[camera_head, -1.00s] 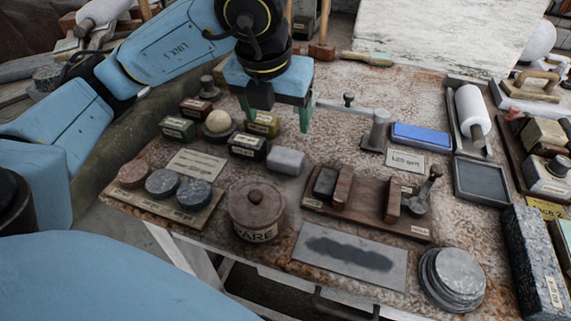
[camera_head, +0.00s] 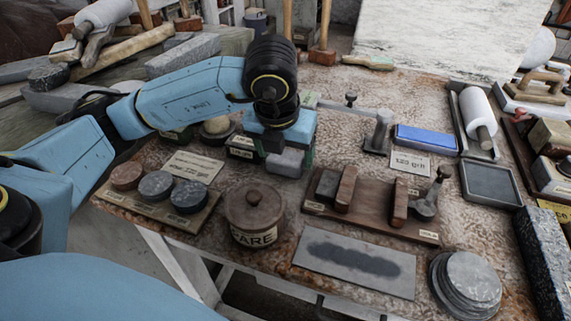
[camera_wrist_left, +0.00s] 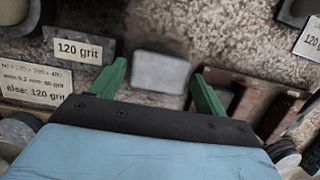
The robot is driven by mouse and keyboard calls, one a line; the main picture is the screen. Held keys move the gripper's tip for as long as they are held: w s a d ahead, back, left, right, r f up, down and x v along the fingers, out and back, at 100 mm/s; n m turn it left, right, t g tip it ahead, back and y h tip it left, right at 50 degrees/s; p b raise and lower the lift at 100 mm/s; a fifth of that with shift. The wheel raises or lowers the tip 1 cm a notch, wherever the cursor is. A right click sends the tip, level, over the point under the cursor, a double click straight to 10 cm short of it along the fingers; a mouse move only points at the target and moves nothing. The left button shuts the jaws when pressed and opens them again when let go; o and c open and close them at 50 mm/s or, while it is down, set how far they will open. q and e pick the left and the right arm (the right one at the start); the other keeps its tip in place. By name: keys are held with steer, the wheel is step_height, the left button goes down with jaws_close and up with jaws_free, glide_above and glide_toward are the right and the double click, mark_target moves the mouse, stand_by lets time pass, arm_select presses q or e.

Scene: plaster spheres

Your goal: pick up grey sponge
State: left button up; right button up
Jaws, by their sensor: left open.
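The grey sponge (camera_head: 285,163) is a small light grey block on the worn tabletop (camera_head: 330,100), behind the round lidded pot. My left gripper (camera_head: 287,150) is above it, pointing down and partly covering it. In the left wrist view the sponge (camera_wrist_left: 160,73) appears between the two green fingertips of the left gripper (camera_wrist_left: 158,72), with a gap on each side. The left gripper is open and empty. Whether the fingertips reach down beside the sponge is hard to tell. My right gripper is not in view.
Close by stand a lidded pot (camera_head: 253,213), a dark block labelled 120 grit (camera_wrist_left: 78,46) and a wooden rack (camera_head: 370,205) holding blocks. Round discs on a board (camera_head: 158,186) lie to the left. A blue block (camera_head: 426,138) lies to the right.

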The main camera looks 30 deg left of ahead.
mark_target(285, 157)
arm_select(q)
steer(key=shift+c, duration=0.2)
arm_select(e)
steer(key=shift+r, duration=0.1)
arm_select(q)
steer(key=c, duration=0.7)
steer(key=shift+r, duration=0.6)
step_height(285, 157, up, 9)
steer(key=p, duration=0.2)
steer(key=shift+f+p, duration=0.15)
steer(key=shift+p, duration=0.15)
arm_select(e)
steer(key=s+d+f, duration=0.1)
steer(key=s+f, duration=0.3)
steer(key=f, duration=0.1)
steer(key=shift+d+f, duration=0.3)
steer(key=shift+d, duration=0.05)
